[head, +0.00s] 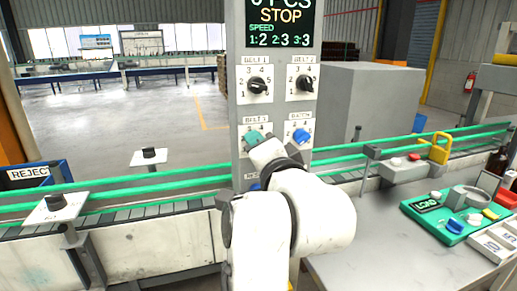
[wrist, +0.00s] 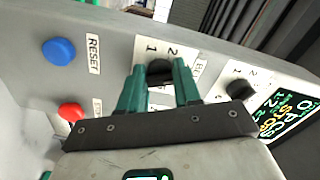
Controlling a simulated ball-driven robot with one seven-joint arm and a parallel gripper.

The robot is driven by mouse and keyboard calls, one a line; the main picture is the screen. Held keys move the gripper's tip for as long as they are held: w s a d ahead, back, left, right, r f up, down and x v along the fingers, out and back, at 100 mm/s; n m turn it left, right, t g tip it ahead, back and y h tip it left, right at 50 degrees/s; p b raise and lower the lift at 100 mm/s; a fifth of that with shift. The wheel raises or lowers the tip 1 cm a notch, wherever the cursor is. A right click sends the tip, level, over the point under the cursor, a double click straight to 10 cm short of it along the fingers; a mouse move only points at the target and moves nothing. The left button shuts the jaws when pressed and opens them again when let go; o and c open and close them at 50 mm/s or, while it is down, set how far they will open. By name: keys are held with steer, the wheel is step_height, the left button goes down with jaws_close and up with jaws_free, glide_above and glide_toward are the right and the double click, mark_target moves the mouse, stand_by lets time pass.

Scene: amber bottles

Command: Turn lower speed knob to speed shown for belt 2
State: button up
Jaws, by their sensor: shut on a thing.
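The control panel (head: 281,110) carries a display (head: 281,24) reading STOP and speeds 1:2, 2:3, 3:3, so belt 2 shows 3. Two black upper knobs, belt 1 (head: 259,86) and belt 2 (head: 305,84), have numbered dials. My gripper (head: 256,138) is at the lower left dial, labelled belt 3, and hides its knob in the head view. In the wrist view my gripper's green fingers (wrist: 159,78) are shut on the black lower speed knob (wrist: 160,69). Numbers 1 and 2 show beside it; its pointer direction is not clear.
A blue knob (head: 302,135) sits right of my gripper. A blue RESET button (wrist: 59,51) and a red button (wrist: 71,111) are near the gripper. Green-railed conveyors (head: 130,188) run behind. A grey table (head: 375,235) holds a green tray (head: 447,222) at right.

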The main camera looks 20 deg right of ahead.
steer(key=o, duration=1.1)
steer(key=shift+c, duration=0.2)
steer(key=s+b, duration=0.1)
steer(key=s, duration=0.9)
steer(key=shift+s+b, duration=0.3)
steer(key=shift+s, duration=0.1)
